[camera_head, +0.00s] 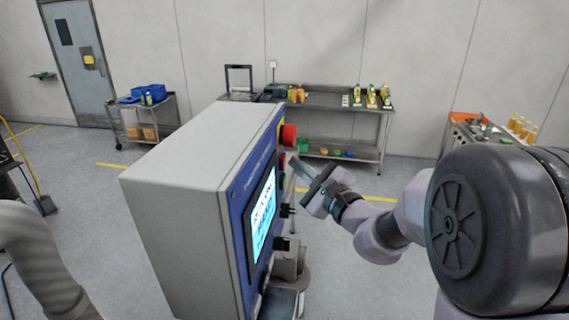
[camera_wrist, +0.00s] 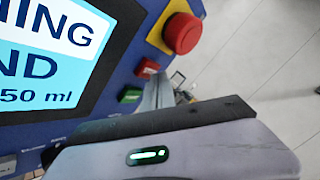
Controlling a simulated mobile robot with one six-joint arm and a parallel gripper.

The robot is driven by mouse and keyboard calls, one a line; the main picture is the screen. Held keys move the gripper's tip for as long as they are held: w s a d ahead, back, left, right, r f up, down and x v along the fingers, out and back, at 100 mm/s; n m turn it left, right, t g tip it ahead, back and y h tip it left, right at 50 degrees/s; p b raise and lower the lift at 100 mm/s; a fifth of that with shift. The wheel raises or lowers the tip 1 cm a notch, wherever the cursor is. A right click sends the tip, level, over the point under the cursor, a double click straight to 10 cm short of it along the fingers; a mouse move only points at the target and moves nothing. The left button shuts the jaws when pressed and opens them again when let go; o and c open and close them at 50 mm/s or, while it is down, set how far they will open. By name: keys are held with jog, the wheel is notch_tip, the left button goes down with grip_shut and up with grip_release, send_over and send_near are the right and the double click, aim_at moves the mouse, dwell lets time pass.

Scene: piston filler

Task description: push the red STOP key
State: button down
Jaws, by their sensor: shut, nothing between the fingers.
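The red key (camera_wrist: 147,68) sits on the blue panel of the machine in the wrist view, right of the lit screen. A green key (camera_wrist: 129,95) is below it, and a larger red mushroom button (camera_wrist: 183,33) on a yellow plate is above it. The mushroom button also shows in the head view (camera_head: 288,134), at the panel's far end. My gripper (camera_wrist: 158,82) is shut and empty, its fingertips close beside the red key. I cannot tell whether they touch it. In the head view my gripper (camera_head: 298,166) points at the panel from the right.
The grey machine cabinet (camera_head: 190,165) stands in front of me, with a lit screen (camera_head: 263,213) and black knobs (camera_head: 282,243) sticking out below my gripper. A steel table (camera_head: 330,100) with bottles is behind. Floor is clear between them.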

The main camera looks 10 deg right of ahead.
jog(key=shift+w+a, duration=0.1)
jog(key=shift+a, duration=0.25)
dwell(0.7)
dwell(0.4)
jog(key=shift+s+d+b, duration=0.25)
jog(key=shift+d+b, duration=0.2)
jog(key=shift+d, duration=0.3)
jog(key=shift+s+d+b, duration=0.25)
jog(key=shift+d, duration=0.55)
jog(key=shift+s+d+b, duration=0.2)
jog(key=shift+s+d, duration=0.05)
jog(key=shift+d, duration=0.55)
jog(key=shift+s+d+b, duration=0.25)
jog(key=shift+d, duration=0.55)
